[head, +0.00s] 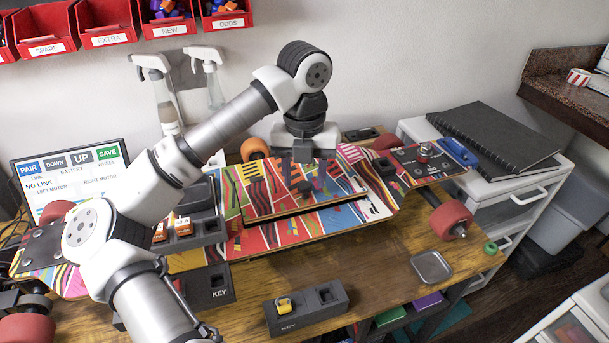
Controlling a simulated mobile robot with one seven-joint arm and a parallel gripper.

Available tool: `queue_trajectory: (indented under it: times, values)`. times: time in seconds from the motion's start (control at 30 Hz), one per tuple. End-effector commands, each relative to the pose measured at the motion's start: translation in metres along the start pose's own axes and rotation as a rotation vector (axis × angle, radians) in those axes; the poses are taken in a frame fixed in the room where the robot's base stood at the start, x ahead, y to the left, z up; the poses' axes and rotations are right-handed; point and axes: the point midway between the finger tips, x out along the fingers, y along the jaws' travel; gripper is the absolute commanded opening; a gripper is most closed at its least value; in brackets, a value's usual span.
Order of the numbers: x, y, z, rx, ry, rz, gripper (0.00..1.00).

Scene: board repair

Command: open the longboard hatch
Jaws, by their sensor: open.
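The longboard (290,236) lies deck up across the wooden bench, with a bright multicoloured pattern. Its hatch (265,200) is a patterned panel in the middle of the deck. A long dark gap shows along the hatch's near edge, so this edge looks apart from the deck; how far it is raised is hard to tell.
A key block (330,302) with a yellow item stands at the bench's front. A metal dish (432,267) lies right of it. A screen (70,170) stands at the left. A black binder (495,135) lies on the white drawers at right.

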Motion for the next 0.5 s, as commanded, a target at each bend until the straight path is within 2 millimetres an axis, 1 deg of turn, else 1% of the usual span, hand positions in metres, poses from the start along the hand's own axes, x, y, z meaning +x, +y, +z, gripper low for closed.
queue_trajectory:
  times: [0.1, 0.17, 0.43, 0.5]
  values:
    - [0.0083, -0.0004, -0.0003, 0.001, -0.001, -0.001, 0.47]
    - [0.0104, -0.0004, -0.0003, 0.001, -0.001, -0.001, 0.47]
    - [0.0115, -0.0004, -0.0001, 0.001, -0.001, -0.001, 0.47]
    - [0.0114, -0.0004, -0.0001, 0.001, -0.001, -0.001, 0.38]
